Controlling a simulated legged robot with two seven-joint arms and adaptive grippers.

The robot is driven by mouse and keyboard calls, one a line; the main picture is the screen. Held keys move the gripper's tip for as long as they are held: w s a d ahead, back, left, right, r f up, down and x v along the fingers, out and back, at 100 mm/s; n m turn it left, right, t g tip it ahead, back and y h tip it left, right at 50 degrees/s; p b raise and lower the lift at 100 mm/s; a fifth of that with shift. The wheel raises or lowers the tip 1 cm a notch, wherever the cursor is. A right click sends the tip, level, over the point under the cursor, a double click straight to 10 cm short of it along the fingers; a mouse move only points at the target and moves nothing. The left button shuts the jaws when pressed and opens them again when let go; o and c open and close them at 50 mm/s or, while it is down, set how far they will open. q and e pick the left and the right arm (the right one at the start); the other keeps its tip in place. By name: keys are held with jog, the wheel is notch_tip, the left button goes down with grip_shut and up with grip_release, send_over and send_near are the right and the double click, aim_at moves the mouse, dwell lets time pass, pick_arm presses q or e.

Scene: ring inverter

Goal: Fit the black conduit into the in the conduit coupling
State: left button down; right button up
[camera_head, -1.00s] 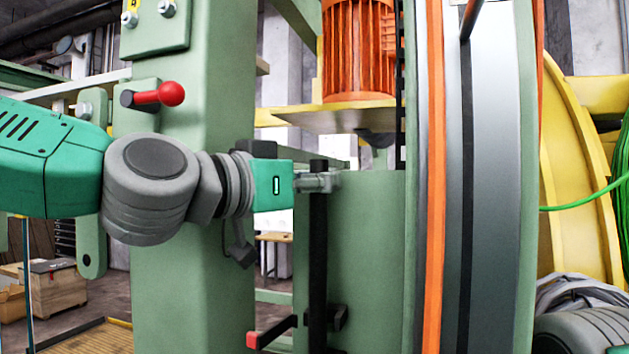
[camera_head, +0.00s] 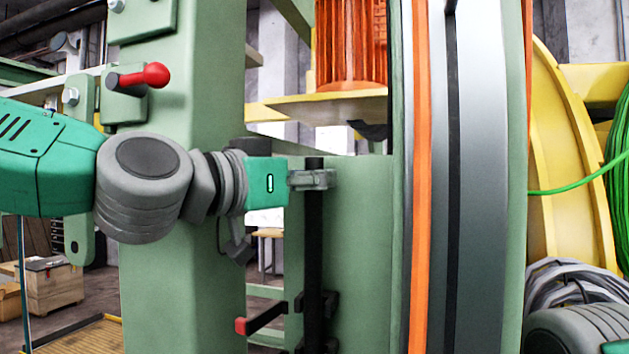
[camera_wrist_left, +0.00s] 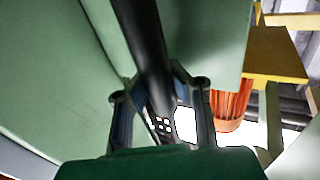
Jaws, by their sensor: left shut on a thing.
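The black conduit (camera_head: 314,235) is a long, thin black bar standing upright in front of a green panel. My left gripper (camera_head: 312,180) is shut around it near its top, with a short end showing above the fingers. In the left wrist view the conduit (camera_wrist_left: 143,40) runs between the fingers of the left gripper (camera_wrist_left: 160,100). Lower down, the conduit passes by a black bracket (camera_head: 328,303); I cannot tell whether they touch. The conduit's lower end is not clear. I cannot make out the conduit coupling for certain. My right gripper is not in view.
A thick green column (camera_head: 185,270) stands behind my left arm, with a red-knobbed lever (camera_head: 155,75). A red-tipped black handle (camera_head: 262,317) juts left near the conduit. A large ring with an orange strip (camera_head: 423,200) stands close on the right.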

aim_at(307, 209)
pick_arm(q)
jog(key=shift+d, duration=0.2)
jog(key=shift+a, duration=0.25)
jog(key=shift+s+d+b, duration=0.15)
jog(key=shift+d+b, duration=0.05)
jog(key=shift+b, duration=0.15)
jog(key=shift+a+h, duration=0.2)
jog(key=shift+h, duration=0.1)
dwell(0.6)
jog(key=shift+f+b, duration=1.8)
jog(key=shift+f, duration=0.15)
jog(key=c, duration=1.5)
grip_release()
